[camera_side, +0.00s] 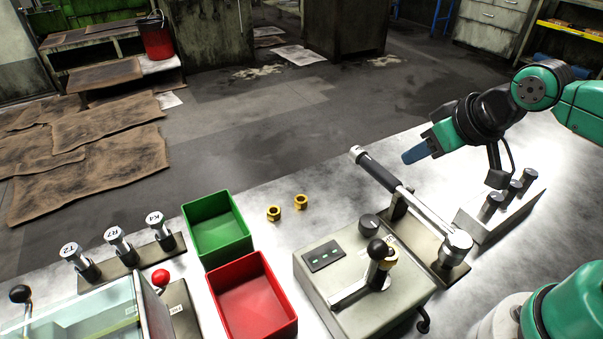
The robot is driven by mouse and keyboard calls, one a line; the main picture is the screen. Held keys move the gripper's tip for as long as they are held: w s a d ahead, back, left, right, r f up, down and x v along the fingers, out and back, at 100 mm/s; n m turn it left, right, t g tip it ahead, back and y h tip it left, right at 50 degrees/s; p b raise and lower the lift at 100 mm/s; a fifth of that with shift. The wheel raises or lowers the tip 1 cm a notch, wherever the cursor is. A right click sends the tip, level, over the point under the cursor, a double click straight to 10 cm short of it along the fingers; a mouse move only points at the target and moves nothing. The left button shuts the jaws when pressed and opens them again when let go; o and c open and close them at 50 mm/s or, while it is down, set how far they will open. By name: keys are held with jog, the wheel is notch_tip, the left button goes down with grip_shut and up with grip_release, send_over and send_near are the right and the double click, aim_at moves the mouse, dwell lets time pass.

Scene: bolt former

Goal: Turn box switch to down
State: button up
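The grey box (350,300) stands at the front edge of the metal table. A small dark panel with green marks (324,256) and a dark round knob (368,225) are also on the box top. My gripper (416,153), with blue finger tips, hangs in the air above and behind the box, to its upper right, apart from the lever. It shows side-on, so its opening is hidden. I see nothing held in it.
A long lever with a black grip (376,170) rises behind the box, close to my gripper. Metal posts (508,200) stand to the right. Green (217,226) and red (252,295) bins sit left of the box. Two brass nuts (274,213) lie on the table.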

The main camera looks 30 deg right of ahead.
jog(key=o, duration=0.6)
jog(key=a+n+g, duration=0.1)
jog(key=a+n, duration=0.1)
jog(key=n, duration=0.1)
jog(key=shift+a+f+n+g+y, duration=0.1)
jog(key=shift+a+n+g+y, duration=0.2)
jog(key=shift+g, duration=0.1)
jog(key=n+g, duration=0.5)
jog(key=n, duration=0.5)
send_over(370, 221)
jog(key=shift+f, duration=3.5)
grip_shut()
